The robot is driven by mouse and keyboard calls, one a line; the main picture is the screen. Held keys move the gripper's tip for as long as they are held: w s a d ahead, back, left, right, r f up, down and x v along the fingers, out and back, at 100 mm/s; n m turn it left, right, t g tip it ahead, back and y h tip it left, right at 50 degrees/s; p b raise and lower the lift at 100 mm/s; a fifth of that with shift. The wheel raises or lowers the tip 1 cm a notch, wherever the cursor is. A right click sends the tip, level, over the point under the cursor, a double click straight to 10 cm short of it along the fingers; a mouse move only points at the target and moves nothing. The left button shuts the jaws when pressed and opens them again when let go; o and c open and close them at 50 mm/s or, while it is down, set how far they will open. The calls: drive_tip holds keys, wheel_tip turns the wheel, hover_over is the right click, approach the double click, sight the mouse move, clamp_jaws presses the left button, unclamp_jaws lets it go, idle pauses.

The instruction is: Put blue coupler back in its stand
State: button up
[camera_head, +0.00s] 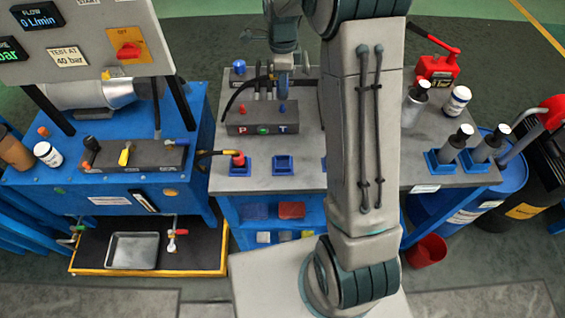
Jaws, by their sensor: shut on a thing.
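My gripper (284,72) is above the rear of the grey block marked P and T (262,124), partly hidden by my own arm. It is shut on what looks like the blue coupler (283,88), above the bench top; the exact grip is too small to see. A black hose curves from the block's left side up towards it. An empty blue stand (283,166) sits at the bench's front edge. Left of it, a red coupler (238,159) stands upright in another blue stand (239,170). A further blue stand is mostly hidden behind my arm.
A blue-topped item (238,68) stands at the bench's back left. Bottles (456,100) and a red-handled tool (437,68) are on the right, with two bottles in blue holders at the front. A test unit (105,160) with a gauge panel stands left.

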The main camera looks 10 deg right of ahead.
drive_tip(key=s+a+f+b, duration=0.1)
drive_tip(key=s+a+b, duration=0.1)
drive_tip(key=s, duration=0.6)
drive_tip(key=s+a+f+b, duration=0.1)
drive_tip(key=s+a+b, duration=0.15)
drive_tip(key=s, duration=0.55)
drive_tip(key=b, duration=0.4)
hover_over(283, 165)
drive_tip(key=shift+f, duration=2.7)
drive_tip(key=shift+f+b, duration=0.15)
drive_tip(key=shift+b, duration=0.15)
drive_tip(key=shift+a+f+b, duration=0.1)
drive_tip(key=shift+f+b, duration=0.95)
drive_tip(key=shift+f, duration=0.3)
drive_tip(key=o, duration=1.1)
drive_tip(key=shift+r, duration=0.1)
